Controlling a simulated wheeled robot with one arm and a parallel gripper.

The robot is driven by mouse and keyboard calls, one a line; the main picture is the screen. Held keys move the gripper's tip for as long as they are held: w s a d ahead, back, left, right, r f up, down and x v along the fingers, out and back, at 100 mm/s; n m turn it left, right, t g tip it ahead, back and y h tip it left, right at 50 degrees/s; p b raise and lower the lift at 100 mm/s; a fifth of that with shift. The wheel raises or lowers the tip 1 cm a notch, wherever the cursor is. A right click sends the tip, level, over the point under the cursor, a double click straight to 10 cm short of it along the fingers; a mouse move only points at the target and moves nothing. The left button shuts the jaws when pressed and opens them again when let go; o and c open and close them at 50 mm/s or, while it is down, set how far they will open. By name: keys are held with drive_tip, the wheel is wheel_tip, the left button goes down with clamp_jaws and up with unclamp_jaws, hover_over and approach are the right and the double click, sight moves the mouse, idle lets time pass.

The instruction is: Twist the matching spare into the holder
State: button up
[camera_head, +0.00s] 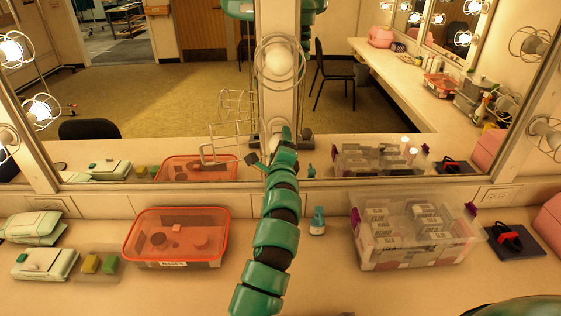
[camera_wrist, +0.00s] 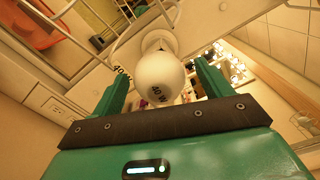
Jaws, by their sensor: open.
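A white round bulb (camera_wrist: 160,77) marked "40 W" sits at a pale holder (camera_wrist: 158,40) on the mirror's middle post. A "40 W" label shows beside the holder. My gripper (camera_wrist: 161,82) is open, with one green finger on each side of the bulb; I cannot tell whether they touch it. In the head view my gripper (camera_head: 274,153) is at the lower post, largely hiding the bulb. A wire cage (camera_head: 228,125) hangs to its left. The clear bin (camera_head: 362,250) on the counter holds several small labelled boxes. How fully the bulb is seated is unclear.
Another caged bulb (camera_head: 280,63) is higher on the post. A red-rimmed tub (camera_head: 132,243), wipe packs (camera_head: 45,262) and sponges (camera_head: 99,264) are at left. A small teal-and-white bottle (camera_head: 318,222) stands mid-counter. A dark pad (camera_head: 513,242) lies at right. The front middle counter has free room.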

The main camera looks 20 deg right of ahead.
drive_tip(key=p+v, duration=1.2)
drive_tip(key=v, duration=0.5)
idle(0.6)
drive_tip(key=shift+s, duration=0.2)
